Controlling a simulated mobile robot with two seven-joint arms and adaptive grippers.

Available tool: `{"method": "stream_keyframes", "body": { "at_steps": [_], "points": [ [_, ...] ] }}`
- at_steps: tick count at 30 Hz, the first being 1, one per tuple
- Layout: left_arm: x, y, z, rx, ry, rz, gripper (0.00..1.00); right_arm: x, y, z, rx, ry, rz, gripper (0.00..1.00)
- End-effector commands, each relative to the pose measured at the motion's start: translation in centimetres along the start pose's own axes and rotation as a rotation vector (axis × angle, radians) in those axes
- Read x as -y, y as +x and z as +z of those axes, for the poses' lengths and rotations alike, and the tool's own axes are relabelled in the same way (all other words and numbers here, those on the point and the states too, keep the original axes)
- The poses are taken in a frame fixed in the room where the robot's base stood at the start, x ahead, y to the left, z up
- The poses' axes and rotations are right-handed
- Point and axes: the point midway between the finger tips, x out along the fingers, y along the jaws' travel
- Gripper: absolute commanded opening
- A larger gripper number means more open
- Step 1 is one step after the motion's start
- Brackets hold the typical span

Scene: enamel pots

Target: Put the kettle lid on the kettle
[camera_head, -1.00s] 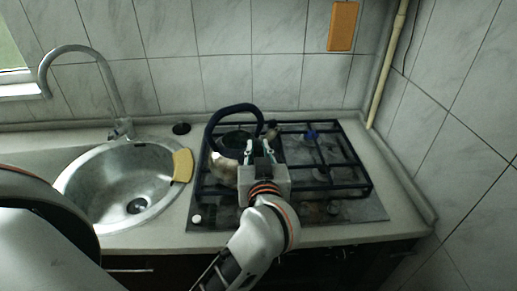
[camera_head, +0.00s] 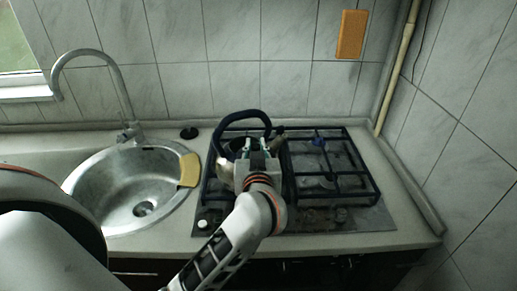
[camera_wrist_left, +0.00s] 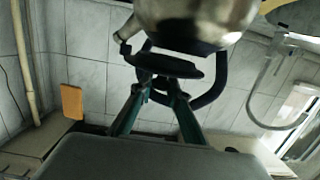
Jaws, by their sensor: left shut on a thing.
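The kettle (camera_head: 223,172) stands on the left part of the hob, with its dark handle loop (camera_head: 241,114) raised and its spout (camera_head: 278,132) to the right. Its shiny rounded body (camera_wrist_left: 195,18) fills the top of the left wrist view, which is upside down. My left gripper (camera_head: 258,146) is at the kettle, in front of the handle loop, and hides part of the body. Its green fingers (camera_wrist_left: 160,90) are shut on the dark, disc-shaped kettle lid (camera_wrist_left: 168,65). The lid is close over the kettle body; I cannot tell whether they touch. My right gripper is not in view.
The hob (camera_head: 350,215) has black grates, with free room on its right side. A steel sink (camera_head: 110,190) with a tall tap (camera_head: 125,95) and a yellow cloth or sponge (camera_head: 189,170) is at the left. A tiled wall stands behind.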

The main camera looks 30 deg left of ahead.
Motion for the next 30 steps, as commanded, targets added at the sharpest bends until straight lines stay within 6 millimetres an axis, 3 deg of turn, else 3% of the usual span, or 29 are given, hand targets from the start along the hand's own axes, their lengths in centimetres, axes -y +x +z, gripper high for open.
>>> {"method": "stream_keyframes", "body": {
  "at_steps": [30],
  "points": [
    [2.4,5.9,-0.8,-0.002,0.001,-0.001,0.0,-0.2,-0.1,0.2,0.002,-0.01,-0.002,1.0]
  ]
}}
